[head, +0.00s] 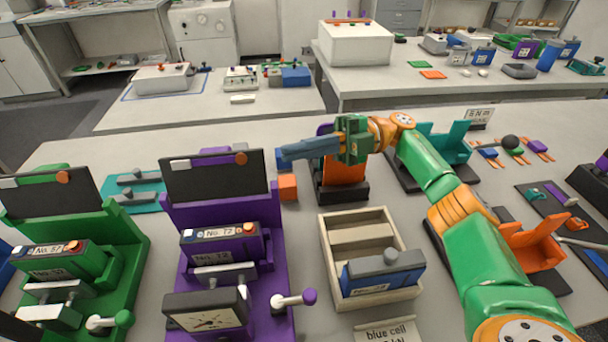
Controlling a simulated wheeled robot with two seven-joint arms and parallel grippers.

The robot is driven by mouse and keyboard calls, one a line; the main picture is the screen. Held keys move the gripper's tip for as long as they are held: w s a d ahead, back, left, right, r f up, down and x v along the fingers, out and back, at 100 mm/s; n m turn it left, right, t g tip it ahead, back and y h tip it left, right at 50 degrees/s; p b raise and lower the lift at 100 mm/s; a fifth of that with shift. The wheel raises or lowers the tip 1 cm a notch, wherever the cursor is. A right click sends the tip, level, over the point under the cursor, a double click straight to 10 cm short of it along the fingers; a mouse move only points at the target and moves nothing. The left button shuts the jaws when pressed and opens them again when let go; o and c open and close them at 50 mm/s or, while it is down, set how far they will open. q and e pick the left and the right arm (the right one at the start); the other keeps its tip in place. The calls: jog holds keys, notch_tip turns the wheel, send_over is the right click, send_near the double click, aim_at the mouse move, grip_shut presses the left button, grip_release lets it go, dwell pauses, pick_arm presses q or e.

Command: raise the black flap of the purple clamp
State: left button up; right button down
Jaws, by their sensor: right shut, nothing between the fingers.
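The purple clamp (178,214) stands on the table left of centre. Its black flap (216,176) stands up at the back, roughly upright, with a pale strip and an orange knob (241,158) along its top edge. A purple cell marked No. 72 (221,240) lies in the clamp in front of the flap. A lever with a purple ball (309,297) sticks out at the clamp's front right. My right gripper (286,153) is shut and empty, its fingers pointing left, a short way right of the flap and apart from it. My left gripper is not in view.
A green clamp (127,237) stands to the left, its flap also up. A wooden tray (327,252) with a blue cell (383,270) lies to the right. An orange block (288,187) sits beside the purple clamp. An orange-and-black holder (344,187) stands under my right gripper.

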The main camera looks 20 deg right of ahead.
jog(key=d+b, duration=0.1)
jog(key=d, duration=0.1)
jog(key=shift+d+f, duration=0.15)
jog(key=shift+d, duration=0.25)
